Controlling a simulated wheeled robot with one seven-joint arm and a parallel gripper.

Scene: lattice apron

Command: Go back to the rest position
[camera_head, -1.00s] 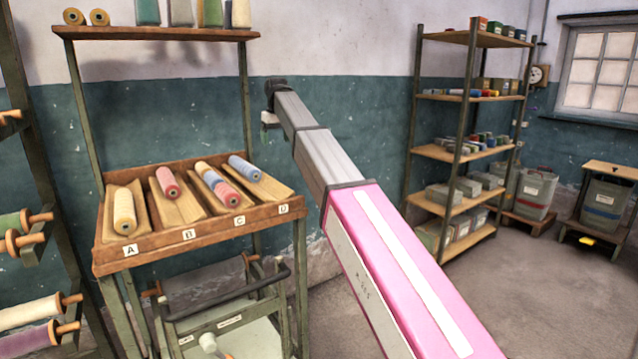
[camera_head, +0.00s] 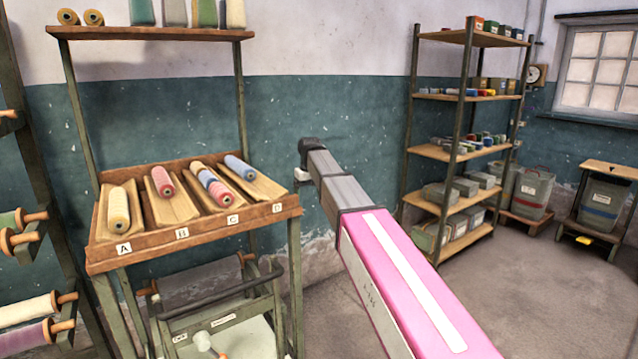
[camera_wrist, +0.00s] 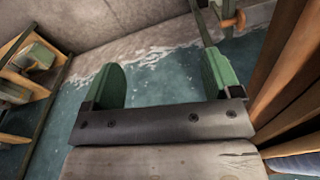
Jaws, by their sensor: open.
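My gripper (camera_wrist: 163,85) shows in the wrist view with its two green fingers wide apart and nothing between them. In the head view the end of my arm (camera_head: 306,160) is right of the slotted wooden rack (camera_head: 190,240), clear of it. The fingers cannot be made out there. The rack has slots labelled A to D. A cream spool (camera_head: 119,209) lies in A and a red spool (camera_head: 162,181) in B. A blue, white and red banded row (camera_head: 211,186) lies in C. A blue spool (camera_head: 240,168) lies in D.
A tall shelf unit (camera_head: 465,150) with boxes and spools stands to the right. Grey bins (camera_head: 531,192) stand beyond it. A cart (camera_head: 225,320) is under the rack. A spool stand (camera_head: 30,240) is at the left. Floor (camera_head: 530,290) at the right is free.

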